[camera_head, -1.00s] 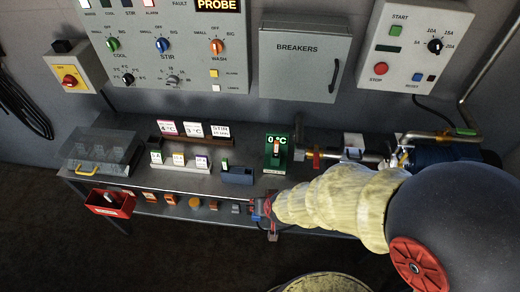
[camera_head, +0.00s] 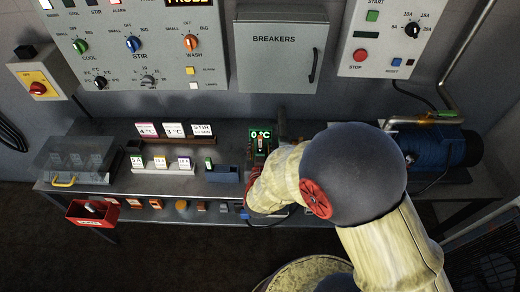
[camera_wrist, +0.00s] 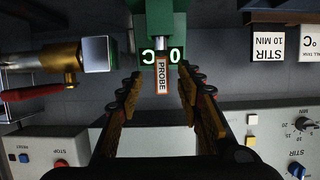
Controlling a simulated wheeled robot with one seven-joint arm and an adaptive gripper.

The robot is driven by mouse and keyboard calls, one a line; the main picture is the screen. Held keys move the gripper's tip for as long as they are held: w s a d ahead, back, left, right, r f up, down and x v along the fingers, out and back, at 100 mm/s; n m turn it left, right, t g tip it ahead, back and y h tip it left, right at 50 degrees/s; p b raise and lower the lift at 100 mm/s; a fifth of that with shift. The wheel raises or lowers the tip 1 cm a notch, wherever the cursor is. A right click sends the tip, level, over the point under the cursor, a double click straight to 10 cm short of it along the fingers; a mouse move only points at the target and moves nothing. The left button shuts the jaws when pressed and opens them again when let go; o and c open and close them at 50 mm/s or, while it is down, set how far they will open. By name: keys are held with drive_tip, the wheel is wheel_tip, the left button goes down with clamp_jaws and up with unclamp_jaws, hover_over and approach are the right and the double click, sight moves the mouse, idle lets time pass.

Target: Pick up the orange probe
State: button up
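The orange probe (camera_head: 261,143) stands upright in its green holder, which reads 0 °C, on the bench. In the wrist view the probe (camera_wrist: 162,76), orange-edged with a white "PROBE" label, hangs below the green holder (camera_wrist: 158,18) in the upside-down picture. My gripper (camera_wrist: 160,84) is open, with one finger on each side of the probe. Gaps show between both fingers and the label, so it is not gripped. In the head view my arm hides most of the gripper and the lower holder.
A brass and steel pipe fitting with a red lever (camera_wrist: 40,92) lies close to the gripper's left in the wrist view. Label cards (camera_head: 173,130), a small blue box (camera_head: 222,174) and a clear-lidded case (camera_head: 75,160) stand left along the bench. A red bin (camera_head: 92,212) hangs in front.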

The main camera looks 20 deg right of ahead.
sight(260, 144)
drive_tip(key=b+x, duration=0.2)
drive_tip(key=x, duration=0.2)
drive_tip(key=shift+w+f, duration=0.15)
drive_tip(key=shift+f, duration=0.1)
drive_tip(key=shift+a, duration=0.1)
drive_tip(key=shift+c, duration=0.6)
drive_tip(key=c, duration=0.8)
clamp_jaws()
